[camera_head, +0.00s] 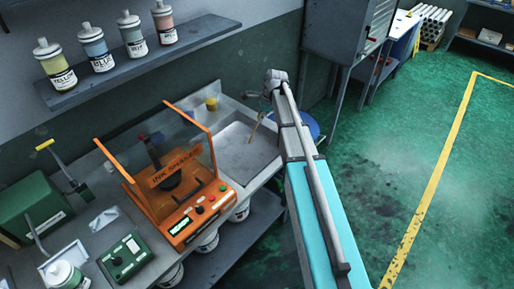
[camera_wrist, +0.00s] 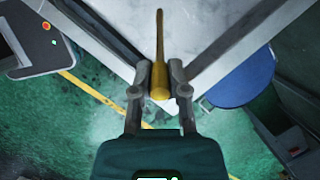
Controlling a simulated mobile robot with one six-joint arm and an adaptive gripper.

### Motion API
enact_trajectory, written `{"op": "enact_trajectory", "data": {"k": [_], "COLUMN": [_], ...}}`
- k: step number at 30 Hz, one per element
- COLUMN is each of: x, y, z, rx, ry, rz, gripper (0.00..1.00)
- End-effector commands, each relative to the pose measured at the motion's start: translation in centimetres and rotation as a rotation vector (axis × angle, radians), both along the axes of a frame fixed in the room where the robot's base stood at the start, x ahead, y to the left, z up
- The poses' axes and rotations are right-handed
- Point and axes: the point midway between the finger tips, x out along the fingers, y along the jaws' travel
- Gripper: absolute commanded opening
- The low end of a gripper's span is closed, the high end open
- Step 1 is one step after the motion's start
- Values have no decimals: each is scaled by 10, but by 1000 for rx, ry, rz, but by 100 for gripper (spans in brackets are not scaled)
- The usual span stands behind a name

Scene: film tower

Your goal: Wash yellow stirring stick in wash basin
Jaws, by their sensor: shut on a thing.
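The yellow stirring stick (camera_wrist: 159,45) is in my gripper (camera_wrist: 160,78), its thicker end between the two fingers and its thin end pointing away. In the head view the stick (camera_head: 256,128) hangs tilted from my gripper (camera_head: 266,98), over the wash basin (camera_head: 243,158). The basin is a pale, rectangular sink set in the counter. It also shows in the wrist view as a pale surface (camera_wrist: 200,30) behind the stick. I cannot tell whether the stick's lower tip touches the basin.
An orange ink shaker (camera_head: 178,178) with clear panels stands left of the basin. A small yellow cup (camera_head: 211,103) is at the basin's back left. A round blue top (camera_wrist: 243,82) is beside the basin. Labelled bottles (camera_head: 97,51) line the wall shelf. Open green floor lies right.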

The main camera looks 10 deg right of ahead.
Motion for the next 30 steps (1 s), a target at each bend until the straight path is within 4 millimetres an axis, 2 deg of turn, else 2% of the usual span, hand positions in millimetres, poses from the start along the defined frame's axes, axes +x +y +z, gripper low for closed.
{"op": "enact_trajectory", "data": {"k": [11, 30], "x": [0, 0], "y": [0, 0], "z": [3, 41], "rx": [0, 0], "ry": [0, 0], "rz": [0, 0], "gripper": [0, 0]}}
